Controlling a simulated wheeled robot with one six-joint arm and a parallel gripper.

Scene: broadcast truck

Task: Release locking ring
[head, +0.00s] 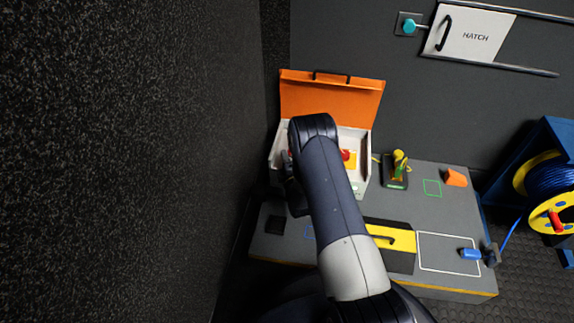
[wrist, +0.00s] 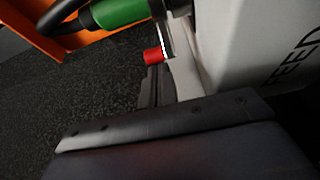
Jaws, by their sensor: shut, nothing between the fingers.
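A green cylindrical connector body (wrist: 118,12) with a black end and cable shows at the top of the wrist view. A small red cylinder (wrist: 153,57) sits just below it, beside the white case wall (wrist: 235,50) with the letters "FEED". I cannot tell which part is the locking ring. My gripper (wrist: 164,75) is shut and empty, its narrow fingers close to the red cylinder; I cannot tell whether they touch. In the head view my arm hides most of the open white case (head: 362,175) with its orange lid (head: 335,98); red parts show inside.
The grey bench (head: 410,200) also holds a yellow-topped tool on a dark stand (head: 396,172), an orange block (head: 455,178), a yellow panel with a handle (head: 398,240) and a blue plug (head: 470,254). A cable reel (head: 545,190) stands right. A dark wall is close on the left.

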